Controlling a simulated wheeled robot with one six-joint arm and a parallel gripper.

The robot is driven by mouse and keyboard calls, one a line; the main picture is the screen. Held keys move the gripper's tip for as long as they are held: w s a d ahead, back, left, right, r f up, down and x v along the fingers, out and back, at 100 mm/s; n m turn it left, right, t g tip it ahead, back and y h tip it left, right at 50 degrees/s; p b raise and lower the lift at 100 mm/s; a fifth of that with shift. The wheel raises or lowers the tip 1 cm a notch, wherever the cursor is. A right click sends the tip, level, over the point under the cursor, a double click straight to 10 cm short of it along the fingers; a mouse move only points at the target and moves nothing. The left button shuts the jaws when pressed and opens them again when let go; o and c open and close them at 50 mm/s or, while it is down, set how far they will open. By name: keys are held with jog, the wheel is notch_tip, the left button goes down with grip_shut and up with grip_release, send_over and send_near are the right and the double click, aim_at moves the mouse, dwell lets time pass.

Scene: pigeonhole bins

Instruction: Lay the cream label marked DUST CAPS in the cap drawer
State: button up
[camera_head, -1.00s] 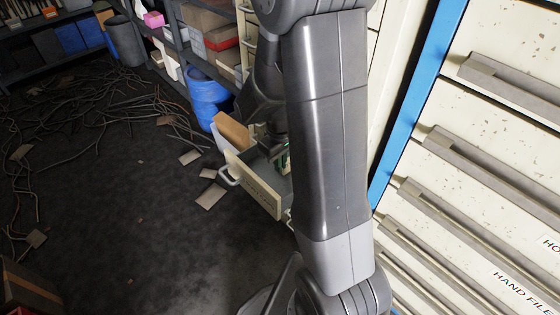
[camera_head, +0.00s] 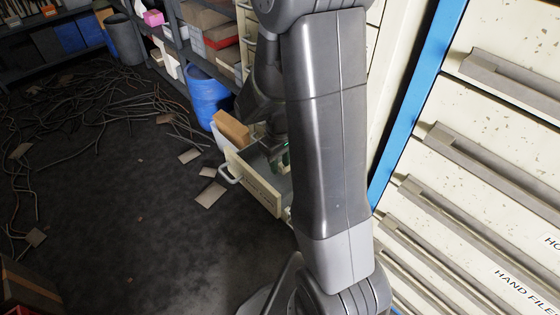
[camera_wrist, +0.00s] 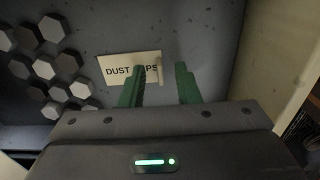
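The cream label marked DUST CAPS (camera_wrist: 118,70) lies on the grey floor of the open cap drawer (camera_head: 256,188), seen in the wrist view. A small raised cream tab (camera_wrist: 160,72) stands at its right end. My gripper (camera_wrist: 162,68) is over the label with its two green fingers apart. The left finger covers part of the lettering; the right finger is just past the label's right end. The tab shows in the gap, and neither finger seems to hold it. In the head view the gripper is inside the drawer's outline, partly hidden by my arm.
Several grey and white hexagonal caps (camera_wrist: 45,68) lie left of the label. A pale drawer wall (camera_wrist: 272,50) rises on the right. A blue barrel (camera_head: 207,95) and a cardboard box (camera_head: 231,130) stand behind the drawer. Cables (camera_head: 75,110) litter the floor to the left.

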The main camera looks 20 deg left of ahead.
jog(key=shift+r, duration=0.1)
notch_tip(320, 180, up, 14)
jog(key=p, duration=0.2)
jog(key=shift+f+p, duration=0.2)
jog(key=shift+p, duration=0.1)
jog(key=shift+f, duration=0.15)
notch_tip(320, 180, down, 14)
jog(key=b, duration=0.2)
jog(key=shift+b, duration=0.35)
jog(key=shift+r, duration=0.4)
